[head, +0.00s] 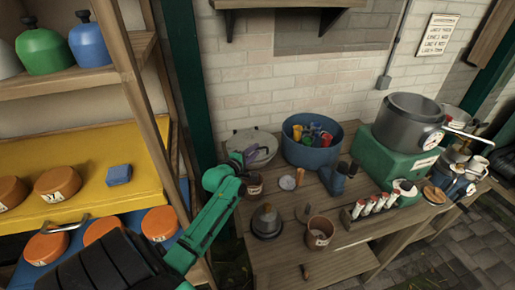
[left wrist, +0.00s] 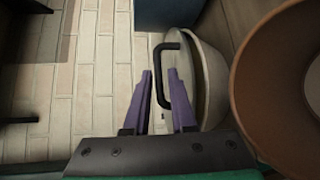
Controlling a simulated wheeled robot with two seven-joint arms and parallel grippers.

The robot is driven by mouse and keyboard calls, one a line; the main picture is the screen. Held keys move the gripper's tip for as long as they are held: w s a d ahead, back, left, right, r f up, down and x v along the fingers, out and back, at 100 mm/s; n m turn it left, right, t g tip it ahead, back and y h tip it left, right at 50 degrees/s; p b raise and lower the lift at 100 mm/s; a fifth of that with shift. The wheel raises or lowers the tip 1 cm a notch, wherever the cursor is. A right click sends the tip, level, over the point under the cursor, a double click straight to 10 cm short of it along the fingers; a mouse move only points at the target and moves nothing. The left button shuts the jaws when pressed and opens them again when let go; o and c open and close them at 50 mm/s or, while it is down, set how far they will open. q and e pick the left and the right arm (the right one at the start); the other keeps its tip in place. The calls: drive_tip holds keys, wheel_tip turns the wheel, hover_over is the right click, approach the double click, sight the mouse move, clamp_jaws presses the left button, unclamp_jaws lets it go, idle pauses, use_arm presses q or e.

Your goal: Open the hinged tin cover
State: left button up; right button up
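The grey round tin with its flat cover (head: 262,137) stands at the back left of the wooden bench, against the brick wall. The cover looks shut. In the left wrist view the pale rounded tin (left wrist: 213,75) shows side-on, with a black bar handle (left wrist: 167,46) on its cover. My left gripper (head: 246,154) is in front of the tin. In the left wrist view its purple fingers (left wrist: 160,72) are apart, with part of the handle showing between them. I cannot tell whether they touch it. My right gripper is out of view.
A blue tub (head: 312,155) of colourful items stands right of the tin. A brown pot (head: 256,184) is close to my gripper; its rim looms in the left wrist view (left wrist: 252,85). A wooden shelf post (head: 131,75) stands left. A grey pot (head: 398,125) sits on a green box.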

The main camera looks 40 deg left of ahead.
use_arm(q)
drive_tip(key=shift+x, duration=1.15)
clamp_jaws()
idle(0.5)
